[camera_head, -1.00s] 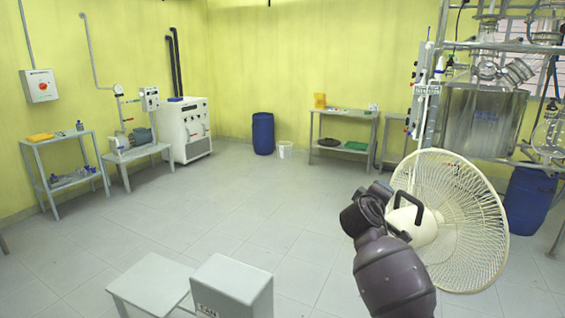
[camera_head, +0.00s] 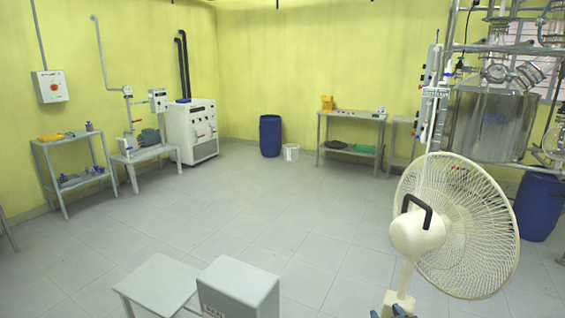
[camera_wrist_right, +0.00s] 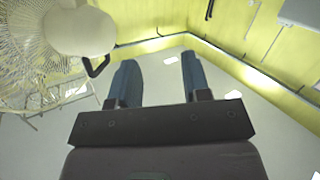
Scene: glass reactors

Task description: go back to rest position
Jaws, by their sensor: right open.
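My right gripper (camera_wrist_right: 158,78) shows in the right wrist view with its two dark blue fingers apart. Only floor and wall show between and beyond the fingers, so it is empty. In the head view, just the tips of the right gripper (camera_head: 394,308) show at the bottom edge, in front of the fan's stand. My left gripper is not in view.
A white fan (camera_head: 417,232) stands close at the right; it also shows left of the fingers in the wrist view (camera_wrist_right: 80,32). A grey box (camera_head: 240,290) and small table (camera_head: 157,282) are near. A blue drum (camera_head: 270,136) stands far back. The middle floor is clear.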

